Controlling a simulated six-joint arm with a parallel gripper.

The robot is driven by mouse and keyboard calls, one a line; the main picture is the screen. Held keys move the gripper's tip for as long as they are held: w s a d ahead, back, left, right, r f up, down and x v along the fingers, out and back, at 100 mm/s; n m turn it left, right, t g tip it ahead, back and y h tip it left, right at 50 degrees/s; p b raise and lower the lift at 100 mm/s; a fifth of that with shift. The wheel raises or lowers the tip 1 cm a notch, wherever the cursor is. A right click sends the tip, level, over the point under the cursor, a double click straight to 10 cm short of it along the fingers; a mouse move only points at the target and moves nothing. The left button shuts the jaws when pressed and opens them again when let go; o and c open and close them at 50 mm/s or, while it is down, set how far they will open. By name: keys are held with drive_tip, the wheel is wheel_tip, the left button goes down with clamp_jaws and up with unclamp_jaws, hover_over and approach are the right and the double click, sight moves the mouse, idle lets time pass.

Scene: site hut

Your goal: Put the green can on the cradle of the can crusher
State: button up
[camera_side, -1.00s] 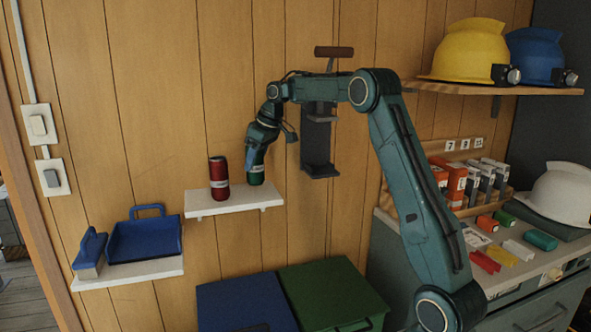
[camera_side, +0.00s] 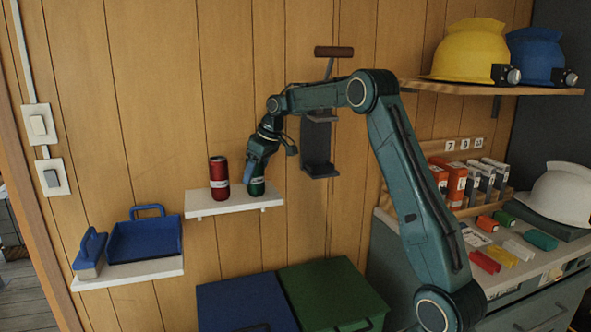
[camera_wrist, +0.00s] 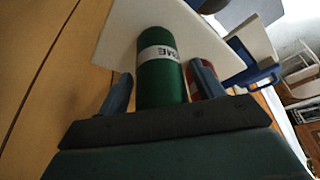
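The green can (camera_side: 257,188) stands upright on the small white wall shelf (camera_side: 235,204), right of the red can (camera_side: 219,178). My gripper (camera_side: 255,168) reaches down over the green can's upper part. In the wrist view the green can (camera_wrist: 160,75) stands between the two fingers of my gripper (camera_wrist: 162,85), with a visible gap at the left finger and a narrow one at the right. The fingers look open. The can crusher (camera_side: 318,140) hangs on the wall to the right, with a brown handle on top. Its cradle (camera_side: 321,170) looks empty.
A lower shelf at left holds a blue dustpan (camera_side: 145,240) and blue brush (camera_side: 90,250). Blue (camera_side: 245,303) and green (camera_side: 330,292) bins stand below. A cluttered counter and a helmet shelf (camera_side: 480,88) are at right. The wall between shelf and crusher is clear.

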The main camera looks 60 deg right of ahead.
drive_tip(key=shift+r, duration=0.15)
drive_tip(key=v, duration=1.3)
drive_tip(key=shift+s+r, duration=0.15)
drive_tip(key=shift+r, duration=0.05)
idle(0.7)
